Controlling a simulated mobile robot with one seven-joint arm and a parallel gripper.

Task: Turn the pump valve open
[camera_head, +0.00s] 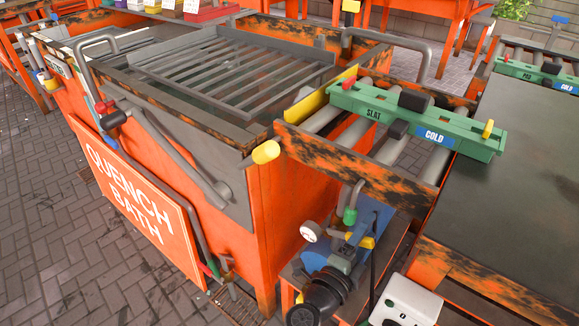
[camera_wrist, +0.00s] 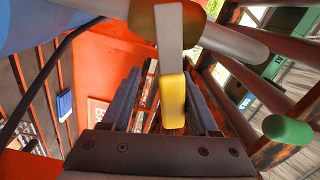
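The pump (camera_head: 370,222), with a blue body, a round white gauge (camera_head: 311,231) and pipes, stands low beside the quench bath. Its valve lever has a yellow grip (camera_wrist: 173,100) on a pale stem in the wrist view; a yellow part also shows at the pump (camera_head: 367,242) in the head view. My gripper (camera_wrist: 161,85) is open, with its two grey fingers on either side of the yellow grip. A gap shows between the grip and the left finger. The right finger is close to the grip; whether it touches, I cannot tell. In the head view, my fingertips are hard to make out among the pump parts.
The orange quench bath (camera_head: 278,220) stands behind and left of the pump. A roller conveyor with a green bar (camera_head: 415,118) runs above it. A white box (camera_head: 405,302) and a dark table (camera_head: 520,190) are at the right. Pipes surround my gripper closely.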

